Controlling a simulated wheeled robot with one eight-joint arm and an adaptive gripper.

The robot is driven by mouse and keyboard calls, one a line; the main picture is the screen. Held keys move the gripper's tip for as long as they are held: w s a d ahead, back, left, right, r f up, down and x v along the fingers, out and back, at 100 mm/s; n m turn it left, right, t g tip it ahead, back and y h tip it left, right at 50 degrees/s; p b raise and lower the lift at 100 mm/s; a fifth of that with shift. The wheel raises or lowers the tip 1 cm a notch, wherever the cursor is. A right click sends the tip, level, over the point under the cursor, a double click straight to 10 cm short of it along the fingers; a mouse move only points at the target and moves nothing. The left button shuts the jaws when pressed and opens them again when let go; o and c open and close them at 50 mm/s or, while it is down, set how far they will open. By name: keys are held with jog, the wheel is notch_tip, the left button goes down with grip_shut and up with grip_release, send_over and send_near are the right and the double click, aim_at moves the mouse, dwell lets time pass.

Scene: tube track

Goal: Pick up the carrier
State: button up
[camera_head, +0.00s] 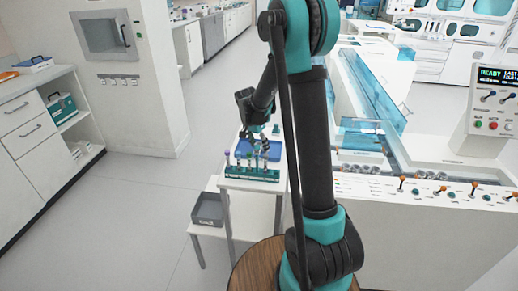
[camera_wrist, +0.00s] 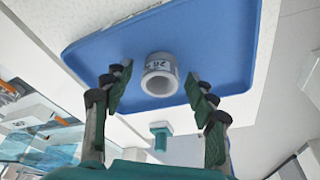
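The carrier (camera_wrist: 158,76) is a small white hollow ring with a printed label. In the wrist view it is on a flat blue tray (camera_wrist: 222,45), near the tray's edge. My gripper (camera_wrist: 158,85) is open, with one dark green-padded finger on each side of the carrier in the picture. Gaps show between both fingers and the carrier; I cannot tell the exact distance in depth. In the head view my gripper (camera_head: 257,137) is over the small white table, above the blue tray (camera_head: 276,150).
A teal rack (camera_head: 252,174) with several upright tubes stands at the table's near edge, close to my gripper. A grey bin (camera_head: 208,209) is on the lower shelf. The white track machine (camera_head: 420,215) with levers is to the right. Floor to the left is clear.

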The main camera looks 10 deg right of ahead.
jog(key=c, duration=0.8)
jog(key=shift+r, duration=0.15)
notch_tip(320, 180, up, 25)
jog(key=shift+f, duration=0.1)
dwell(0.5)
